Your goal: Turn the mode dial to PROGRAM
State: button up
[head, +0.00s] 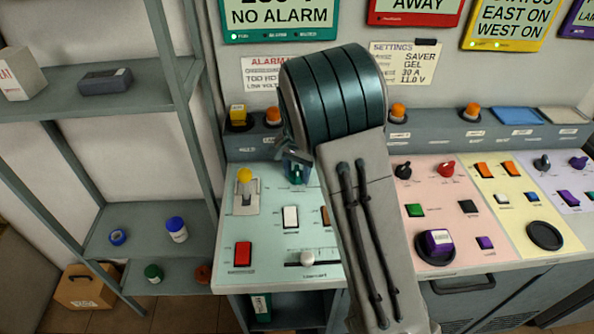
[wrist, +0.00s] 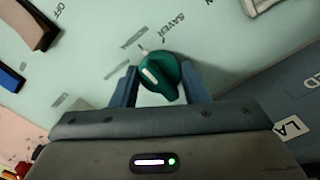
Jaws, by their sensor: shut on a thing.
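The mode dial (wrist: 162,78) is a green knob with a white pointer mark, seen in the wrist view on the pale green panel. The mark points up and left in that view, roughly towards a short white tick. A label reading SAVER is above the dial; another label at its upper left is too blurred to read surely. My gripper (wrist: 160,84) has one finger on each side of the knob and is shut on it. In the head view my gripper (head: 293,155) is at the dial (head: 297,170), partly hidden by my arm.
On the same panel are a yellow-knobbed lever (head: 244,175), a white switch (head: 290,217), a red switch (head: 243,254) and a slider (head: 307,258). A pink panel with knobs and buttons is to the right. A shelf rack (head: 190,130) stands left.

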aim_at(298, 171)
jog(key=shift+n, duration=0.4)
jog(key=n+b, duration=0.1)
jog(key=n, duration=0.3)
jog(key=shift+d+b, duration=0.1)
jog(key=shift+b, duration=0.25)
jog(key=shift+n+b, duration=0.35)
jog(key=shift+n, duration=1.75)
jog(key=o, duration=1)
notch_tip(298, 171, up, 14)
jog(key=shift+f, duration=0.1)
